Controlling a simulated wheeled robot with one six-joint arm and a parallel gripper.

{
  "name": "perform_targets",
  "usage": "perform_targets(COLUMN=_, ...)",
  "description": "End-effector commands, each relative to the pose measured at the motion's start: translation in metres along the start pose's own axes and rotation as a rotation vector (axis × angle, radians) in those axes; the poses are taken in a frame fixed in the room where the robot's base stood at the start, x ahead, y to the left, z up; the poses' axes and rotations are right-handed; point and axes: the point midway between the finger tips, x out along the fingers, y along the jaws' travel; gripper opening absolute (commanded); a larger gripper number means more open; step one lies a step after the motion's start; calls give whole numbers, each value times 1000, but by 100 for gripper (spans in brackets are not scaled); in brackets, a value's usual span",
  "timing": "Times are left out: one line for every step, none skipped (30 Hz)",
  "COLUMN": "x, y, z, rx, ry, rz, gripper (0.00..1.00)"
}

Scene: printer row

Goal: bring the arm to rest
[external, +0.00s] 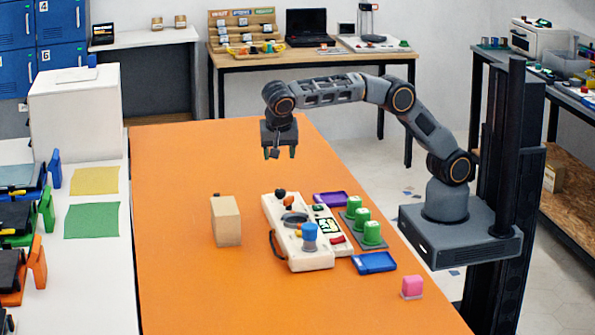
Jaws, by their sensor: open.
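My gripper (280,152) hangs at the end of my arm, pointing down, above the far part of the orange table (178,220). Its jaws are open with nothing between them. It is well clear of the table top and of the things on it. My arm reaches left from its base at the table's right side, raised and bent.
On the orange table stand a beige block (227,222), a cream device (305,258) with a blue knob, green-capped items (372,233), purple (331,199) and blue (374,263) trays and a pink block (411,286). The table's far left is clear.

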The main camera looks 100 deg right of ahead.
Motion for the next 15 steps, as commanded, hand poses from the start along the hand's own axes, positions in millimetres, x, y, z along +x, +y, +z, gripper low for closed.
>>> perform_targets(x=0, y=-3, z=2, rx=-69, ry=-8, rz=-18, gripper=59)
perform_targets(x=1, y=-5, z=4, rx=-126, ry=-15, rz=-30, gripper=59)
perform_targets(x=8, y=-7, z=8, rx=-222, ry=-24, rz=-39, gripper=59)
perform_targets(x=16, y=-8, z=14, rx=-307, ry=-31, rz=-40, gripper=59)
perform_targets(x=27, y=-7, z=20, rx=-402, ry=-40, rz=-37, gripper=59)
perform_targets(x=37, y=-3, z=26, rx=-532, ry=-55, rz=-42, gripper=59)
perform_targets(x=43, y=2, z=28, rx=-632, ry=-69, rz=-50, gripper=59)
perform_targets(x=45, y=8, z=28, rx=-730, ry=-82, rz=-64, gripper=59)
perform_targets(x=48, y=18, z=28, rx=-857, ry=-102, rz=-86, gripper=59)
perform_targets(x=49, y=27, z=25, rx=-949, ry=-115, rz=-105, gripper=59)
perform_targets(x=50, y=37, z=22, rx=-1037, ry=-128, rz=-127, gripper=59)
perform_targets(x=50, y=51, z=18, rx=-1145, ry=-142, rz=-160, gripper=59)
perform_targets(x=50, y=62, z=14, rx=-1220, ry=-150, rz=-185, gripper=59)
perform_targets(x=49, y=74, z=9, rx=-1290, ry=-156, rz=-212, gripper=59)
perform_targets(x=48, y=90, z=3, rx=-1376, ry=-161, rz=-249, gripper=59)
